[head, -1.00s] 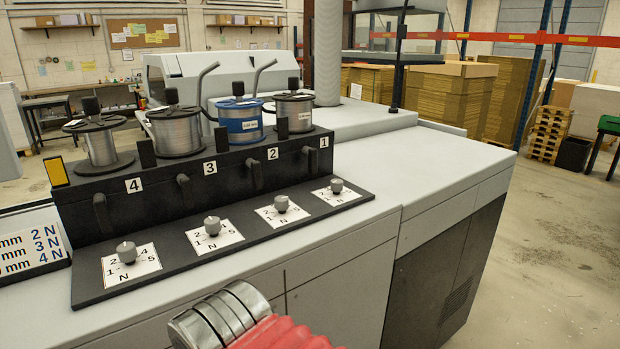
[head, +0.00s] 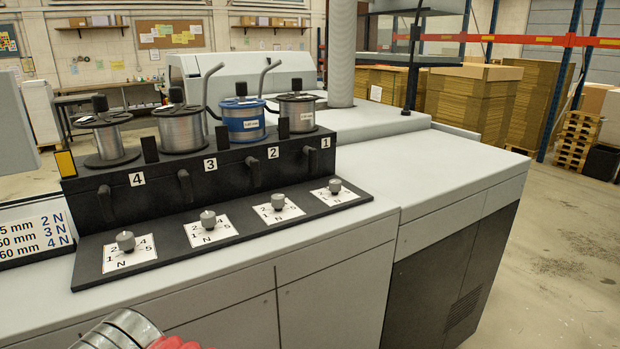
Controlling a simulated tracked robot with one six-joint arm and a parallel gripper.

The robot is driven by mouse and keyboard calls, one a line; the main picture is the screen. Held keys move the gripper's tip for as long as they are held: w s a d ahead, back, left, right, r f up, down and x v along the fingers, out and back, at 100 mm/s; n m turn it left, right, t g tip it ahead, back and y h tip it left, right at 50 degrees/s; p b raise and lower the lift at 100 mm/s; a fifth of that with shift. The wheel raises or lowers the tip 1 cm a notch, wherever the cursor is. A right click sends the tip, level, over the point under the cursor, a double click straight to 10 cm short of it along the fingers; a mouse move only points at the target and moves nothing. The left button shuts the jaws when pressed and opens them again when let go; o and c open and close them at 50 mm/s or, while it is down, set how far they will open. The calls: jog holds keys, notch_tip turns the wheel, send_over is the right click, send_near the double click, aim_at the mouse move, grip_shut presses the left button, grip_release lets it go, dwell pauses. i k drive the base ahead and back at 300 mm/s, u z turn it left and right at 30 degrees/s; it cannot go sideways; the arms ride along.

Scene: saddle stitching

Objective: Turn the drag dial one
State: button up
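The others are the dial at station 2 (head: 277,201), at station 3 (head: 208,219) and at station 4 (head: 125,241). Their pointer positions are too small to read. Behind stand wire spools: a blue one (head: 241,121) at station 2 and grey ones, including the spool at station 1 (head: 296,113). My gripper is not in view; a metal-and-red arm part of mine shows at the bottom left.
A partly cut-off chart (head: 32,238) with mm and N values lies left of the panel. The grey machine top (head: 430,175) right of the dials is clear. Black levers and bent grey guide tubes rise around the spools. Stacked cardboard (head: 470,100) stands behind.

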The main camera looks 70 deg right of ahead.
aim_at(335, 185)
jog(key=u, duration=0.3)
jog(key=k, duration=1.9)
jog(key=z, duration=1.5)
jog(key=i, duration=0.85)
jog(key=u, duration=0.05)
